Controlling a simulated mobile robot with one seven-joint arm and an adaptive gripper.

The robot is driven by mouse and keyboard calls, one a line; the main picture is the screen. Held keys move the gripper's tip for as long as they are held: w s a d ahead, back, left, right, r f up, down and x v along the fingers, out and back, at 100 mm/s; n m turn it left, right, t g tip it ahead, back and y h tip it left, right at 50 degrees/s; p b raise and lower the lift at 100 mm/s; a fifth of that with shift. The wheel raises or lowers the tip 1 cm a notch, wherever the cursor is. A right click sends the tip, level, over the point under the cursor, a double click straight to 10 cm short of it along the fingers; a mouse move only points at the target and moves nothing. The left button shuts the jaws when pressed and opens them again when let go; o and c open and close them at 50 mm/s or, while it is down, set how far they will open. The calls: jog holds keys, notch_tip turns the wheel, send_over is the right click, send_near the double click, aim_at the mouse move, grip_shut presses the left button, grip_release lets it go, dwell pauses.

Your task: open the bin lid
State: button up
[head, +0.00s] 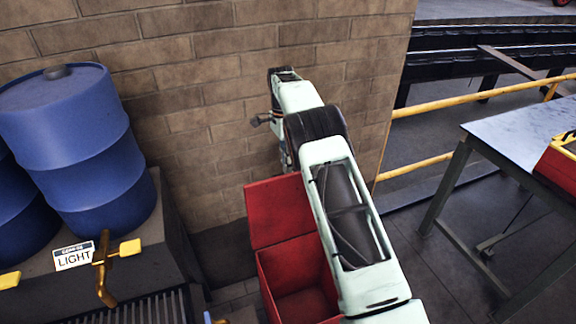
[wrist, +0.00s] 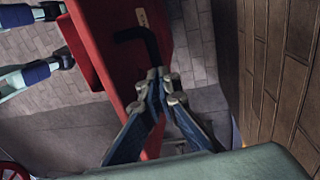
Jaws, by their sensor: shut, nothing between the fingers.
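The red bin (head: 300,278) stands on the floor, partly hidden behind my arm. Its lid (head: 276,212) is raised, standing up at the bin's back towards the brick wall, and the inside of the bin shows. In the wrist view the red lid (wrist: 98,38) runs down behind my fingers, with a black bent handle (wrist: 140,36) on it. My gripper (wrist: 161,84) is shut and empty, its tips in line with the lower end of the handle. I cannot tell whether they touch it. In the head view my arm hides the handle.
A brick wall (head: 200,90) rises close behind the bin. Blue drums (head: 75,135) stand on a dark unit at left, with a yellow-handled tap (head: 102,262) and a "LIGHT" sign (head: 74,257). A metal table (head: 515,130) and yellow railing (head: 470,97) are at right.

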jog(key=shift+o, duration=1.3)
jog(key=f, duration=0.1)
jog(key=s+f, duration=0.1)
jog(key=f, duration=0.1)
jog(key=shift+s+d+f+g, duration=0.1)
jog(key=shift+s+f+g, duration=0.1)
jog(key=shift+s+g, duration=0.15)
jog(key=shift+o, duration=1.2)
jog(key=shift+w+f, duration=0.2)
jog(key=shift+w, duration=0.1)
jog(key=shift+s+r, duration=0.1)
notch_tip(320, 180, up, 9)
jog(key=w, duration=0.1)
jog(key=shift+w+a, duration=0.2)
jog(key=shift+w, duration=0.2)
